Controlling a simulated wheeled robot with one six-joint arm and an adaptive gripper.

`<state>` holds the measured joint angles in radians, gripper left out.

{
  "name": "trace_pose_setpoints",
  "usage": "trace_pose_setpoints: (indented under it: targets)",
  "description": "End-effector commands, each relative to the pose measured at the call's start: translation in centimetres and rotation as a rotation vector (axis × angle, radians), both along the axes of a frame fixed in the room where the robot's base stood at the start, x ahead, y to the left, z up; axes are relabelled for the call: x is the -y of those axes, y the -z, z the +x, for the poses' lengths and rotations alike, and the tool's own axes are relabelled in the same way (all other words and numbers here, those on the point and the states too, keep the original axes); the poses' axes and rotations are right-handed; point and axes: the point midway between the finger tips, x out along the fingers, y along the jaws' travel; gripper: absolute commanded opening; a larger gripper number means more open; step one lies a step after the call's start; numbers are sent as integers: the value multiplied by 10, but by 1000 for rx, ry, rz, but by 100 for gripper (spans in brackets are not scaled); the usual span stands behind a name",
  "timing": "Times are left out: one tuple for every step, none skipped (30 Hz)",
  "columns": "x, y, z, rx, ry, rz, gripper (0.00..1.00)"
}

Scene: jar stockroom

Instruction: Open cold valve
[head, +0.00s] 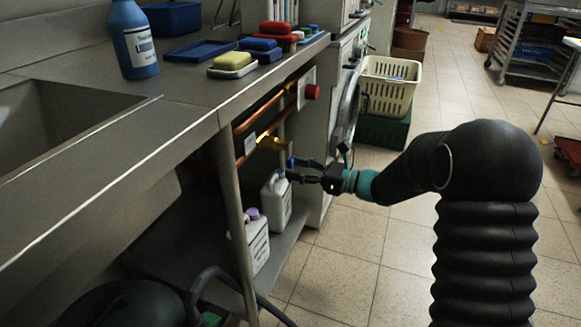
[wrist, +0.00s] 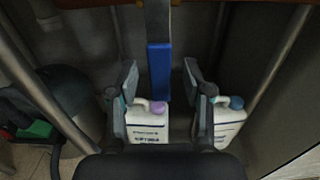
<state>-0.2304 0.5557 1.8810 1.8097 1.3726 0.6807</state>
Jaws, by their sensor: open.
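The cold valve shows as a brass body (head: 270,143) on the copper pipe under the sink counter. Its lever, with a blue grip (wrist: 158,72), lies between my fingers in the wrist view; only a small dark blue bit of it shows in the head view (head: 291,161). My gripper (head: 289,169) reaches in under the counter from the right. In the wrist view my gripper (wrist: 161,80) is open, one finger on each side of the blue grip, with a visible gap on both sides. Whether the grip is at fingertip depth is hard to tell.
White jugs stand on the lower shelf, one purple-capped (wrist: 147,122) and one blue-capped (wrist: 229,120), below my gripper. A red valve knob (head: 312,92) is above on the right. A counter leg (head: 232,215) stands left. Tiled floor (head: 350,235) is clear.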

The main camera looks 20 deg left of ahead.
Motion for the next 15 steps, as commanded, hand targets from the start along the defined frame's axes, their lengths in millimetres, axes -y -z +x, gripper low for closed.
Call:
trace_pose_setpoints:
  targets:
    - [-7,1,0,0,-3,0,50]
    - [-10,1,0,0,-3,0,50]
    - [-14,1,1,0,-2,0,50]
    - [-16,0,1,0,-2,0,50]
    - [-18,0,1,0,-2,0,50]
    - [-20,0,1,0,-1,0,50]
    - [-21,0,2,0,-1,0,50]
    - [-22,0,2,0,0,0,50]
    - [-23,0,2,0,0,0,50]
    - [-23,0,2,0,0,0,50]
    - [-23,0,2,-1,0,0,50]
    - [-23,0,2,-1,0,0,50]
    - [-23,0,2,-1,0,0,50]
    - [-23,0,2,0,0,0,50]
    - [-23,0,2,-1,0,0,50]
